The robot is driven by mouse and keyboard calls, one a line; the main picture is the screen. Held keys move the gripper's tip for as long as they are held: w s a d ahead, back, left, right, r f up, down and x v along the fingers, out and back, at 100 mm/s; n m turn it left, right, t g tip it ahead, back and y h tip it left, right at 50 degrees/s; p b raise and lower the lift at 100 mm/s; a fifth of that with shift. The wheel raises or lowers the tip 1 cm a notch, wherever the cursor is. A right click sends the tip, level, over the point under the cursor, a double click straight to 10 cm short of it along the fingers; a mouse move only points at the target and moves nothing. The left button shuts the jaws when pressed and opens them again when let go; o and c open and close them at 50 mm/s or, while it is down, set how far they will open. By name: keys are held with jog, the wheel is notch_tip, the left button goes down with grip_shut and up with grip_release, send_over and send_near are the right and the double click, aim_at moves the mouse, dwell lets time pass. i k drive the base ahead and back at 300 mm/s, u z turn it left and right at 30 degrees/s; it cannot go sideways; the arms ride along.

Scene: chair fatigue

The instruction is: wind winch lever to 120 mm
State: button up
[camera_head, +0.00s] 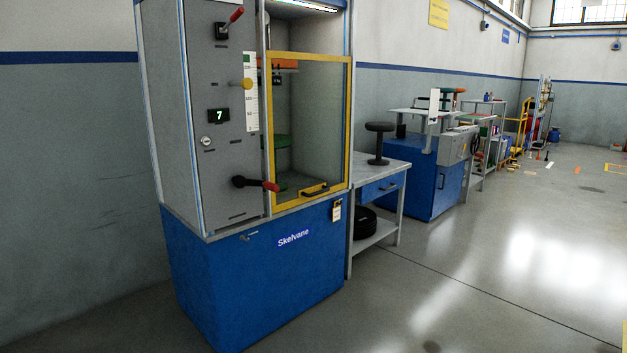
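A grey and blue test machine (228,271) labelled "Skelvane" stands at the left. Low on its grey panel is a black lever with a red grip (271,186), pointing right. A second red-handled lever (235,16) sits near the panel's top, tilted up to the right. A yellow-tipped part (247,83) overlaps a white vertical scale (251,110); its marks are too small to read. A small display (219,116) shows 7. I cannot tell for certain which lever is the winch lever. My gripper is not in view.
A yellow-framed clear door (318,125) covers the machine's chamber. A grey side table (385,172) with a black stool-shaped object (380,140) stands to its right. A blue cabinet (420,175) and shelves stand beyond. The floor in front and to the right is clear.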

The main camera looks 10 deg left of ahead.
aim_at(240, 182)
jog(key=u, duration=0.1)
jog(key=i, duration=1.1)
jog(key=u, duration=0.6)
